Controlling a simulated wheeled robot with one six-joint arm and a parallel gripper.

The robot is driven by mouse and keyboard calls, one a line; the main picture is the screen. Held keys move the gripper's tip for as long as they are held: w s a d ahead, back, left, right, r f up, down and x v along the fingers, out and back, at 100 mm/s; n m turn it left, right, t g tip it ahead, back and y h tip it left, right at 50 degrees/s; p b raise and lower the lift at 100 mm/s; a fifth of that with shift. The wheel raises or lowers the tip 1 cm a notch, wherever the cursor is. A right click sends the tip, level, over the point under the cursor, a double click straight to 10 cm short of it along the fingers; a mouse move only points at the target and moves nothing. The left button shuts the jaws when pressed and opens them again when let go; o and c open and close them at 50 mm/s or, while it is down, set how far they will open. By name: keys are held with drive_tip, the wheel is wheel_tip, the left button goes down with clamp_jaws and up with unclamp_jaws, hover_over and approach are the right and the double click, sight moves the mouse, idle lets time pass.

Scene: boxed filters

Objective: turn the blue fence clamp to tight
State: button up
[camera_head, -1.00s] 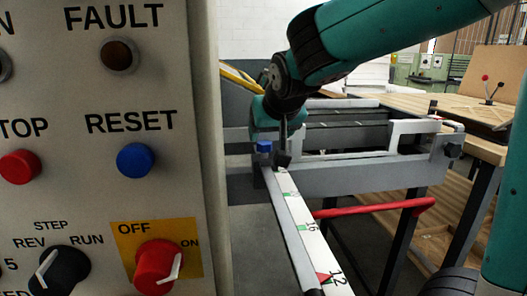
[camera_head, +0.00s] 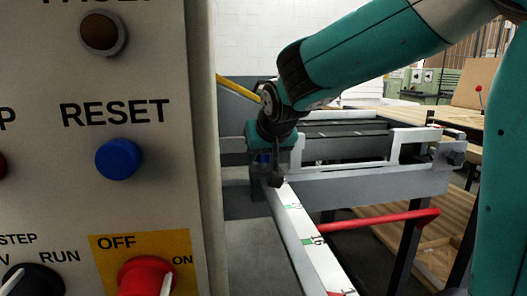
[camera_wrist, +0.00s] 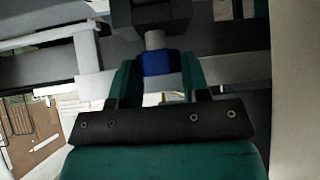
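The blue fence clamp (camera_wrist: 157,62) sits in the upper middle of the wrist view, below a grey shaft and a dark block. The two green fingers of my gripper (camera_wrist: 160,78) stand on its left and right, with their tips about level with it. Their inner edges look very close to the blue sides, but I cannot tell if they press on it. In the head view my gripper (camera_head: 274,168) points down at the fence's near end, and only a small blue patch of the clamp (camera_head: 264,158) shows behind it.
A control panel (camera_head: 120,210) with a blue RESET button (camera_head: 119,158) and a red OFF/ON knob (camera_head: 147,276) fills the left. A white scale rail (camera_head: 308,240) runs toward me. A red bar (camera_head: 380,224) and a wooden bench (camera_head: 455,115) are to the right.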

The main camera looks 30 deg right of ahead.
drive_tip(key=shift+a+m+h, duration=0.1)
drive_tip(key=shift+m+h, duration=0.2)
drive_tip(key=shift+m, duration=0.1)
drive_tip(key=shift+m+h, duration=0.3)
drive_tip(key=shift+m, duration=0.1)
drive_tip(key=o, duration=0.9)
